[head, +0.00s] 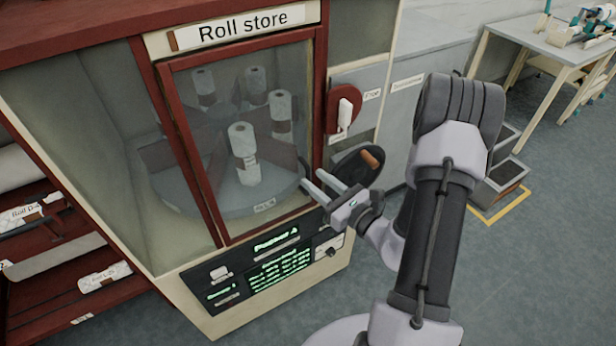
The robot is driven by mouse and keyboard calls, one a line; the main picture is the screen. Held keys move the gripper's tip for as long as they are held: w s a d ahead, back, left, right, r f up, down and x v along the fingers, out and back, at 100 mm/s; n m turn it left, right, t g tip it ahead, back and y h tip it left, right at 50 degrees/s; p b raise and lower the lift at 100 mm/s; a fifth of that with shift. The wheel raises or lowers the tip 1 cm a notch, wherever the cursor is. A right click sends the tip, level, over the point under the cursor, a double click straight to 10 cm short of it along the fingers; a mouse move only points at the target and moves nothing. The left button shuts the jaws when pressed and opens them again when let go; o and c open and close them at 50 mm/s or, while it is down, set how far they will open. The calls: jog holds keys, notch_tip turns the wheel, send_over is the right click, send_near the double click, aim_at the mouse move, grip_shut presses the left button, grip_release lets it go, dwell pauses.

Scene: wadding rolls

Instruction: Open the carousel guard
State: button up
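The carousel guard (183,140) is a clear panel in a dark red frame on the front of the roll store cabinet. It looks shut. Behind it, several white rolls, one at the front (243,150), stand on a round grey carousel (215,203). My gripper (311,178) is in front of the cabinet, by the guard's lower right edge. Its two pale fingers are apart with nothing seen between them. I cannot tell whether the fingertips touch the frame. No guard handle is clearly visible.
A red disc with a white switch handle (346,113) is right of the guard. A black handwheel with an orange knob (371,158) sits just behind my gripper. A control panel (265,270) is below.

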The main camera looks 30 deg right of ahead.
aim_at(308, 175)
jog(key=shift+x, duration=1.75)
grip_shut()
